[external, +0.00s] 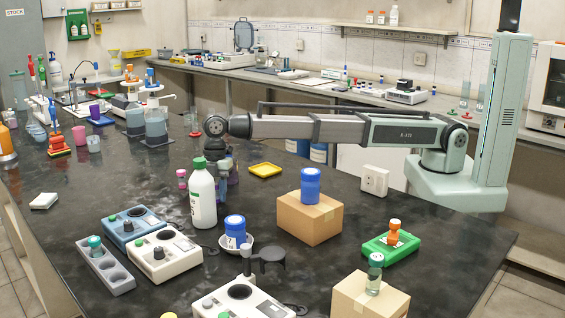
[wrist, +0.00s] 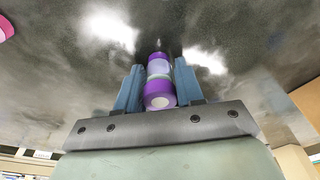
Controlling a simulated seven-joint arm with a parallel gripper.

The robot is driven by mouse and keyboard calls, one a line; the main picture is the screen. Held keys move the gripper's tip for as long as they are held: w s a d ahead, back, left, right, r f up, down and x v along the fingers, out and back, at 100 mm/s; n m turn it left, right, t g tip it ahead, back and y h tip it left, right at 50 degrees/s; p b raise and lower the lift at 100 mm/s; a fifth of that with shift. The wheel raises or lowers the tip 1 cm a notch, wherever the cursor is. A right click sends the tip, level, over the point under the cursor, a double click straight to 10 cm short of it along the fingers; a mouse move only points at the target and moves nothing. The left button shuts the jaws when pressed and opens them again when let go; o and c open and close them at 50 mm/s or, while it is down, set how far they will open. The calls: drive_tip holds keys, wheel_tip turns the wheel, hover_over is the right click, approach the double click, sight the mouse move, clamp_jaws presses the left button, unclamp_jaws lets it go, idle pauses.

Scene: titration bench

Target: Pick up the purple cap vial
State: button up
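The purple cap vial (wrist: 160,67) lies in line between the two blue fingers of my gripper (wrist: 159,82) in the wrist view. It has a purple cap facing the camera, a pale middle and more purple at the far end. The fingers are close along both its sides; I cannot tell whether they touch it. In the external view my gripper (external: 224,167) points down at the black bench behind a white bottle. A purplish shape (external: 233,174) shows at the fingers there, partly hidden.
A white bottle with a green cap (external: 202,195) stands just in front of my gripper. A pink-capped vial (external: 182,179) stands to its left. A yellow tray (external: 265,170) and a cardboard box with a blue container (external: 310,215) are to the right.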

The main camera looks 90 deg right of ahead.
drive_tip(key=c, duration=0.6)
